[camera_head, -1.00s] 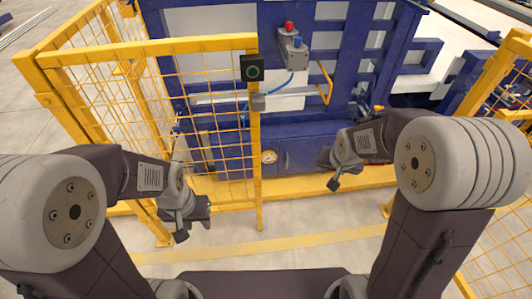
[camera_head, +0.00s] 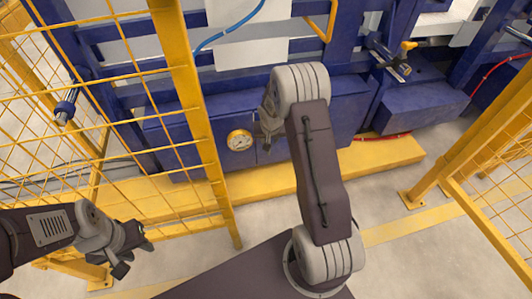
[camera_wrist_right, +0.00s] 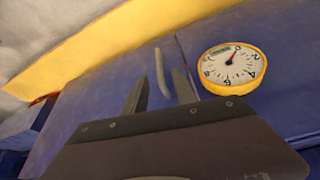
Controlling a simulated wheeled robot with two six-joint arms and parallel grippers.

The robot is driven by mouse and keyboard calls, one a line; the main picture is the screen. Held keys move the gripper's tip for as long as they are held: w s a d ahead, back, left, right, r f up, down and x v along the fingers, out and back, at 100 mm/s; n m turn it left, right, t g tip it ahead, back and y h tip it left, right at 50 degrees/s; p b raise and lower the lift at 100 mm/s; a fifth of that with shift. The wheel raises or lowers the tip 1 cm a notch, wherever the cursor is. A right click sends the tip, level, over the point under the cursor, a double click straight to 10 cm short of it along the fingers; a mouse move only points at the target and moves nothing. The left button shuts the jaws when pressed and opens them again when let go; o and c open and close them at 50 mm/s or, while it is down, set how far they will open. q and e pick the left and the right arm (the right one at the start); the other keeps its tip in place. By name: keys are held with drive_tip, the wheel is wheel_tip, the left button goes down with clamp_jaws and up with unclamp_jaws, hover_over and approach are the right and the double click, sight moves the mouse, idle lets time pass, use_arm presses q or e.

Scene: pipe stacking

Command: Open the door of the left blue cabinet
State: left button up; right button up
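The left blue cabinet (camera_head: 345,112) is a low blue box behind the yellow base beam. A round yellow-rimmed gauge (camera_head: 239,139) sits on its front, beside a vertical seam. In the right wrist view the gauge (camera_wrist_right: 231,67) is at the right, and a slim upright handle (camera_wrist_right: 160,72) stands left of the seam. My right gripper (camera_wrist_right: 159,91) is open, with the handle showing between its fingertips; I cannot tell if they touch it. In the head view my right arm mostly hides that gripper. My left gripper (camera_head: 133,258) is open and empty at the lower left.
A yellow mesh fence (camera_head: 185,105) stands between my left gripper and the cabinet. Another blue box (camera_head: 425,105) is to the right, below a yellow-handled valve (camera_head: 407,46). A yellow fence post (camera_head: 480,120) rises at the right.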

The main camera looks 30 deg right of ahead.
sight(269, 153)
drive_tip(key=b+x, duration=0.4)
drive_tip(key=x, duration=0.5)
drive_tip(key=shift+b, duration=0.3)
clamp_jaws()
idle(1.0)
